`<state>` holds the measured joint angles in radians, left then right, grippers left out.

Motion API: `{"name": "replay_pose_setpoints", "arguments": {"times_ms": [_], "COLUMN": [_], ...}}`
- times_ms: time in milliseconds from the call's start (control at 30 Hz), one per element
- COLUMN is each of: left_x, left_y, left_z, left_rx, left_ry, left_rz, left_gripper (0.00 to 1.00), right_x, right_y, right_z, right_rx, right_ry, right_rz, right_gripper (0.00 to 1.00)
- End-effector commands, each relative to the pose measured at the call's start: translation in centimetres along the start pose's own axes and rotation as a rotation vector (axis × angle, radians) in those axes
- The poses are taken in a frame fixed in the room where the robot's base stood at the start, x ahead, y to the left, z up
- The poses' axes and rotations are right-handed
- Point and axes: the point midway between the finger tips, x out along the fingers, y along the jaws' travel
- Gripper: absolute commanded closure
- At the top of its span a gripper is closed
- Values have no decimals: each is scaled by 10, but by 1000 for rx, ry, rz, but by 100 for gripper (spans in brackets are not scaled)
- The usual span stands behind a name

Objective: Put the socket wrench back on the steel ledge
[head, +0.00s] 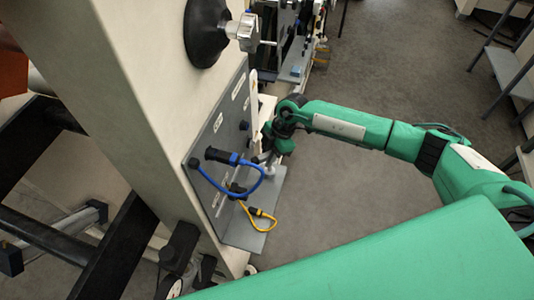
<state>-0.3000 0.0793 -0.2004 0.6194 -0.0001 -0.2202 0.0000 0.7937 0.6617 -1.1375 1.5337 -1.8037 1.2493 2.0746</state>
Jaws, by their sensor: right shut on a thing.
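The steel ledge (262,228) is a grey shelf at the foot of a grey panel on the side of a pale machine, left of centre. My right gripper (270,148) is over the far end of the ledge, close to the panel. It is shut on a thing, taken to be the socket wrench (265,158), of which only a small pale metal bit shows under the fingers. The rest is hidden by the gripper, and I cannot tell whether it touches the ledge. My left gripper is not in view.
A blue cable (233,197) and a yellow cable (262,212) loop from plugs on the panel (215,150), hanging over the ledge. A black handwheel (207,32) juts out above. Another ledge with a blue item (296,71) is farther back. Open floor (335,185) lies to the right.

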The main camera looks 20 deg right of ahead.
Motion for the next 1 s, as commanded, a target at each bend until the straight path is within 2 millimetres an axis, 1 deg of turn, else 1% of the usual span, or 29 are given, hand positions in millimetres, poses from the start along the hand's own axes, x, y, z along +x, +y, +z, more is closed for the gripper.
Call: {"name": "replay_pose_setpoints", "arguments": {"times_ms": [33,67,200,433,467,500,567,867,933,1000], "left_x": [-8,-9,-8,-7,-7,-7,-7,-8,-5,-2], "left_y": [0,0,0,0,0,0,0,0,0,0], "left_z": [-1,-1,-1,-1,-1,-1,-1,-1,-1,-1], "left_rx": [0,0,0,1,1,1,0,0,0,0], "left_ry": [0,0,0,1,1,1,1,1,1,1], "left_rz": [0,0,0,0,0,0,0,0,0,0], "left_gripper": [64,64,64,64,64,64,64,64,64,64], "right_x": [-2,0,5,6,7,6,6,5,2,-6], "right_y": [2,3,4,4,3,3,3,3,4,4], "right_z": [-3,-3,-1,0,0,0,0,-1,0,1], "right_rx": [-1,-1,-3,-2,-2,-2,-2,-2,-2,-2], "right_ry": [2,1,1,1,0,1,0,0,0,0], "right_rz": [2,2,2,2,1,2,2,2,3,5], "right_gripper": [100,100,100,100,80,72,60,60,60,60]}}
